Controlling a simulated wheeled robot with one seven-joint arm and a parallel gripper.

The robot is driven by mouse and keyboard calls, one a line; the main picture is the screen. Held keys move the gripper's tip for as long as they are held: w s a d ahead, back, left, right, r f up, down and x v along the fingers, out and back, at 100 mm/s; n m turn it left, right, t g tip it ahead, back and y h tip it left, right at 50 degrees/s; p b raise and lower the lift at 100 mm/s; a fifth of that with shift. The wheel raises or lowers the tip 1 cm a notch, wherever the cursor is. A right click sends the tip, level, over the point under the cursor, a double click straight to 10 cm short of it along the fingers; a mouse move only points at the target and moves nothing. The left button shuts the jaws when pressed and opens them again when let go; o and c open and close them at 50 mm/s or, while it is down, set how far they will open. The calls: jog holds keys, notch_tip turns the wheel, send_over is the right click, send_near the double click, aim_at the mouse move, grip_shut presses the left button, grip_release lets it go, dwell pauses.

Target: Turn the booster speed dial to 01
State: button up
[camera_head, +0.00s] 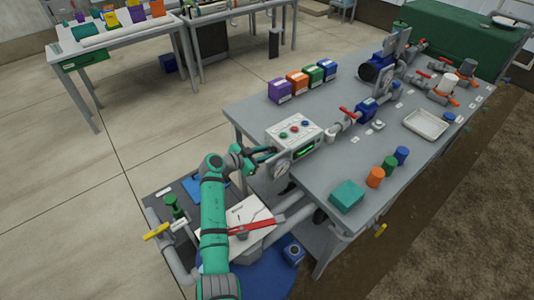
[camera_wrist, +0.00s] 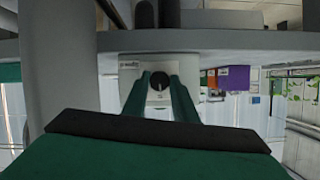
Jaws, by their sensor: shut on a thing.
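A white control box (camera_head: 293,133) stands at the left edge of the grey bench. It has coloured buttons on top and a lit green display (camera_head: 305,152) on its front; I cannot read its figures. In the wrist view, a round black dial (camera_wrist: 158,80) with a pale pointer mark sits on the box's light panel (camera_wrist: 131,67). My gripper (camera_wrist: 159,85) has its two green fingers on either side of the dial and is shut on it. In the head view, my gripper (camera_head: 270,155) is at the box's left side, and the dial is hidden.
A round gauge (camera_head: 281,170) is close below my gripper. A valve with a red handle (camera_head: 347,111) stands behind the box. Coloured boxes (camera_head: 297,82), a teal block (camera_head: 346,196) and a white tray (camera_head: 425,124) are on the bench. A red lever (camera_head: 252,227) lies over the lower skid.

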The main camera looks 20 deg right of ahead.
jog(key=n+g, duration=0.1)
jog(key=n, duration=0.1)
jog(key=n+g+h, duration=0.1)
jog(key=n, duration=0.1)
jog(key=shift+w+f, duration=0.1)
jog(key=shift+w, duration=0.1)
jog(key=n+g+h, duration=0.1)
jog(key=n, duration=0.1)
jog(key=n+g, duration=0.1)
jog(key=shift+a+f+n+h, duration=0.1)
jog(key=shift+n+h, duration=0.3)
dwell(0.6)
jog(key=o, duration=1)
jog(key=shift+o, duration=0.2)
jog(key=shift+w, duration=0.1)
jog(key=shift+a, duration=0.1)
jog(key=v, duration=1)
jog(key=shift+a, duration=0.35)
jog(key=shift+w, duration=0.15)
